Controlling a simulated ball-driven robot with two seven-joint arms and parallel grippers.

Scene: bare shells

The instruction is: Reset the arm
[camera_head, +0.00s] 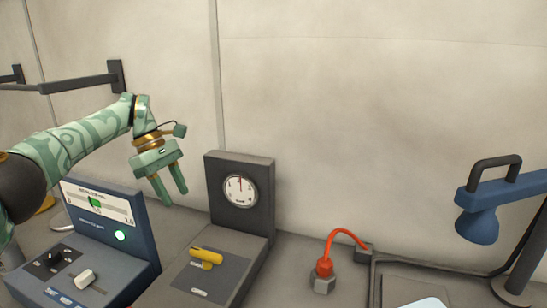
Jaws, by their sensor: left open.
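My left gripper (173,197) is green and hangs from my patterned green left arm, which comes in from the left. Its two fingers point down and stand apart, with nothing between them. In the picture it is above and between a blue panel box (139,238) and a dark gauge stand (264,201). It appears raised clear of both. My right gripper is not in view.
The panel box has a lit green lamp (120,236) and a white knob (84,279). A yellow handle (207,254) lies on the gauge stand's base. A red hooked cable (345,234) and a blue lamp head (477,224) are at right. A pale wall is behind.

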